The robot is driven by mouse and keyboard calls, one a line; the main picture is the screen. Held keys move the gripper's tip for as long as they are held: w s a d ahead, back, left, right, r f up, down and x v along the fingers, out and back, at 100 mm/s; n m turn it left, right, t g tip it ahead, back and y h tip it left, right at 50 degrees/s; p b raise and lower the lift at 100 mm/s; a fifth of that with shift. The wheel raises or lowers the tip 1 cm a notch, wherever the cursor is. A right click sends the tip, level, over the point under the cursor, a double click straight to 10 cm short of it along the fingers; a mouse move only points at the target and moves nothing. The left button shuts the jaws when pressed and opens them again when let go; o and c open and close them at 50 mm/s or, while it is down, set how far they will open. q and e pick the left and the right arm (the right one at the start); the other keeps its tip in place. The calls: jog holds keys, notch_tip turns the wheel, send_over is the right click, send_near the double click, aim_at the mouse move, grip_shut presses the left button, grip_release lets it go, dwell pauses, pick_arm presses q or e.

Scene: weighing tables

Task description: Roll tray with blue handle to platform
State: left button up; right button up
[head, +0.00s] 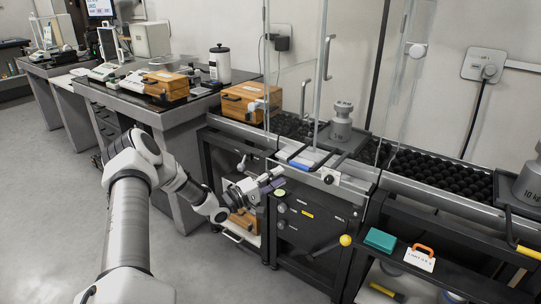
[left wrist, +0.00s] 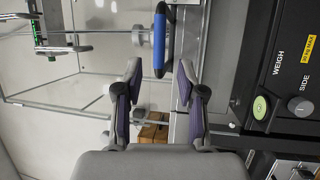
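The blue handle (head: 298,165) shows at the front edge of the ball-roller bench, low behind the glass panels. A grey weight (head: 340,126) stands upright just behind it on a dark tray (head: 361,143); where the handle joins the tray is unclear. My left gripper (head: 272,180) is a little left of and below the handle, in front of the bench. In the left wrist view the blue handle (left wrist: 160,40) lies beyond the two spread fingertips, in line with the gap between them. The left gripper (left wrist: 160,72) is open and empty. My right gripper is out of view.
The black ball-roller surface (head: 430,168) runs on to the right, with another weight (head: 530,185) at its end. Glass panels (head: 296,75) stand around the handle. A control panel (head: 300,220) and a yellow-knobbed lever (head: 345,240) are below. A wooden box (head: 243,100) stands left.

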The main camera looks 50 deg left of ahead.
pick_arm(q)
jog(key=v, duration=0.3)
jog(key=shift+s+d, duration=0.1)
jog(key=shift+s, duration=0.05)
jog(key=shift+f, duration=0.15)
dwell(0.3)
